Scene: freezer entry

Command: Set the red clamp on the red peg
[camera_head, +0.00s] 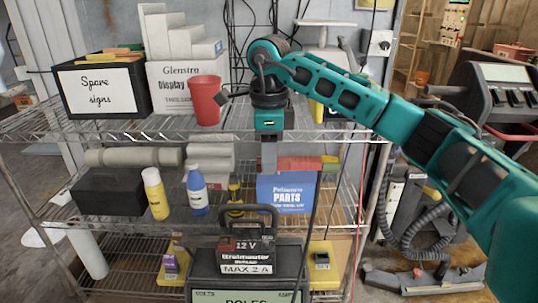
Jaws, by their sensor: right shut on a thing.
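My right gripper (269,168) comes in from the right on a teal arm and points down in front of the shelf. It is shut on the red clamp (300,163), which lies roughly level and sticks out to the right. The clamp has a yellow-green end, and a dark cable hangs from near that end. I cannot pick out the red peg with certainty. A small dark red block (228,243) shows at the top left of the black charger (215,261) marked 12 V. My left gripper is not in view.
A blue PARTS box (287,195) stands close behind the clamp. A blue bottle (196,190), a yellow bottle (155,194) and a black box (110,192) stand on the middle shelf. A red cup (205,100) and a Spare signs bin (101,89) stand above.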

